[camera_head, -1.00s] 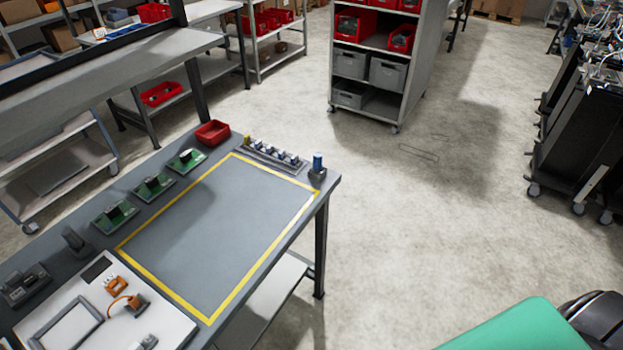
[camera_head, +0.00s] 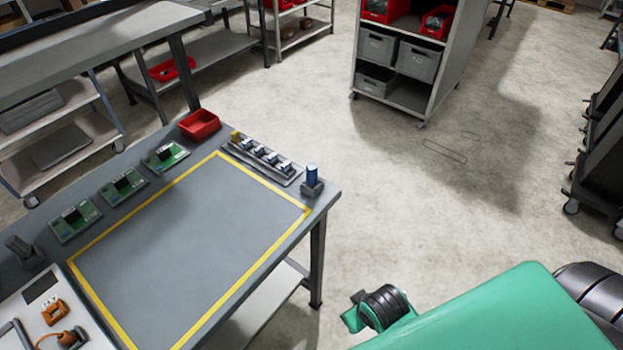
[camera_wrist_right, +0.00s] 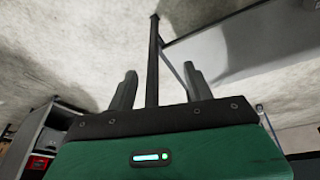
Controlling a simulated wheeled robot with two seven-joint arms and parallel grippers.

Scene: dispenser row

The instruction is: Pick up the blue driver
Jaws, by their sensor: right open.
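The blue driver (camera_head: 311,174) stands upright in a small dark holder (camera_head: 312,189) at the right corner of the workbench. My right arm shows at the lower right of the head view, to the right of and apart from the bench. In the right wrist view my right gripper (camera_wrist_right: 160,88) has its two fingers spread, with nothing held. A dark bench leg shows behind the gap between them. The driver is not seen in the wrist view. My left gripper is in neither view.
Left of the driver, a rack of several small parts (camera_head: 262,157) and a red bin (camera_head: 199,124) line the far edge. Green circuit boards (camera_head: 123,186) stand along the left. The yellow-framed mat (camera_head: 190,240) is clear. A grey shelf cart (camera_head: 440,85) stands beyond on open floor.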

